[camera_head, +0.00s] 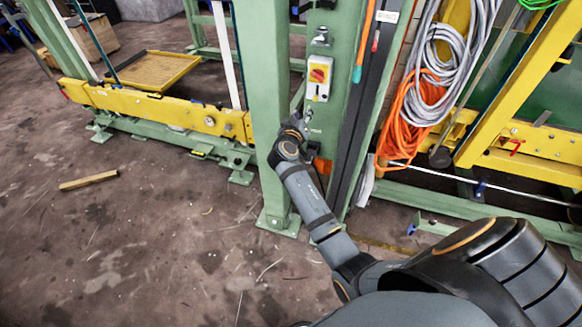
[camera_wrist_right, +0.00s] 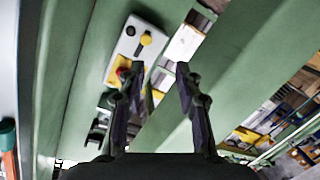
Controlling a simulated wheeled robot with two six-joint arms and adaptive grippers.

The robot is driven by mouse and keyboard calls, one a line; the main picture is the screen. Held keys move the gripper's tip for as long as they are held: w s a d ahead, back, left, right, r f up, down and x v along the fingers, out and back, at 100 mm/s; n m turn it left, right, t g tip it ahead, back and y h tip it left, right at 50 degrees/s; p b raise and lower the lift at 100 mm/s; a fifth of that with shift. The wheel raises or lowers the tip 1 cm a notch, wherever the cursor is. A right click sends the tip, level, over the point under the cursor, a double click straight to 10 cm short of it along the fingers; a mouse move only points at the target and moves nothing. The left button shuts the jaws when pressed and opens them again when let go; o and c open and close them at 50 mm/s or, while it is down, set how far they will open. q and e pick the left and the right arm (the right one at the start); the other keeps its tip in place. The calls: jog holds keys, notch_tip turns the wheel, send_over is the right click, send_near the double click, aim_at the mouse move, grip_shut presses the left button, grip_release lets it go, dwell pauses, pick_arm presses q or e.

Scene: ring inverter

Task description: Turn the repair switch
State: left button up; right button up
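A small pale control box (camera_head: 318,92) is mounted on a green post. It carries a red rotary switch on a yellow plate (camera_head: 318,74). In the right wrist view the box (camera_wrist_right: 124,46) shows a yellow knob (camera_wrist_right: 146,39), a black button (camera_wrist_right: 130,30) and the red switch (camera_wrist_right: 123,73). No readable label tells which is the repair switch. My right gripper (camera_wrist_right: 160,68) is open, with nothing between its fingers. In that view its left fingertip overlaps the box near the red switch; contact cannot be told. In the head view my right gripper (camera_head: 300,118) is just below the box.
Orange cable (camera_head: 420,98) and grey cable (camera_head: 450,50) coils hang to the right of the post. A thick green column (camera_head: 265,100) stands to its left. A yellow beam (camera_head: 160,108) runs further left. A wooden piece (camera_head: 88,181) lies on the otherwise open floor.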

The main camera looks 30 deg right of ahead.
aim_at(316, 78)
jog(key=a+f+y+b, duration=0.2)
jog(key=f, duration=0.8)
jog(key=a+f+n+g+y+b, duration=0.1)
jog(key=a+f+y+b, duration=0.1)
jog(key=f, duration=0.8)
jog(key=shift+s+a+f+y+b, duration=0.2)
jog(key=shift+s+a+y+b, duration=0.1)
jog(key=shift+y+b, duration=0.1)
jog(key=shift+d, duration=0.1)
jog(key=s+d+r+n+t+h+b, duration=0.15)
jog(key=r+h, duration=0.25)
jog(key=r, duration=1)
jog(key=d+r+n+g+h+b, duration=0.1)
jog(key=d+r+n+h, duration=0.2)
jog(key=r, duration=1.1)
jog(key=shift+m+t, duration=0.25)
jog(key=shift+t, duration=0.1)
jog(key=p+x, duration=0.1)
jog(key=x, duration=0.9)
jog(key=shift+w+d+f+p, duration=0.1)
jog(key=shift+w+f+p, duration=0.1)
jog(key=shift+p, duration=0.1)
grip_shut()
